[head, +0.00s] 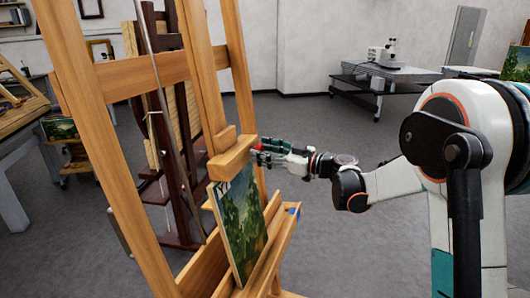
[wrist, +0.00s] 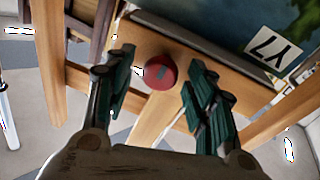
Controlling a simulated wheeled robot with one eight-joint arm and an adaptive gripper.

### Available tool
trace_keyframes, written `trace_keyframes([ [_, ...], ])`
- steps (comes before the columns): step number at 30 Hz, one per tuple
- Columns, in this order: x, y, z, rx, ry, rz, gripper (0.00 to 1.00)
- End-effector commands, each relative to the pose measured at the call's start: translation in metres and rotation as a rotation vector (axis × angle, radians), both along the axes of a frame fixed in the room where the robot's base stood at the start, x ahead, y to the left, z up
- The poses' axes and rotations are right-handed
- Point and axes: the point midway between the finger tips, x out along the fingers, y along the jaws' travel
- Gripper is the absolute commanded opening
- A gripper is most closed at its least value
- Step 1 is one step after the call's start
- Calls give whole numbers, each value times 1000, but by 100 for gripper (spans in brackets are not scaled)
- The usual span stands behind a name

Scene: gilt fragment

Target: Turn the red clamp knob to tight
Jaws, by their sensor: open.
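The red clamp knob (wrist: 159,72) sits on the wooden clamp block of the easel. In the wrist view it is round, with a darker mark on its face, and lies between the two open fingers of my gripper (wrist: 160,88). In the head view only a small bit of the red knob (head: 259,148) shows at the tips of my gripper (head: 264,150), by the right end of the clamp block (head: 232,158). The easel (head: 152,78) stands upright.
A painting (head: 238,228) stands on the easel's lower ledge, just below my gripper; its label reads Y7 in the wrist view. A blue item (head: 292,211) is on the ledge. A wheeled table (head: 385,75) with a microscope is at the back; floor between is clear.

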Motion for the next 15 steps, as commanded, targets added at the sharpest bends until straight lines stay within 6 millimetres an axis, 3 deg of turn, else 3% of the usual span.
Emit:
trace_keyframes([
  [1, 0, 0, 0, 0, 0, 0, 50],
  [7, 0, 0, 0, 0, 0, 0, 7],
  [15, 0, -1, 0, 4, 10, -2, 6],
])
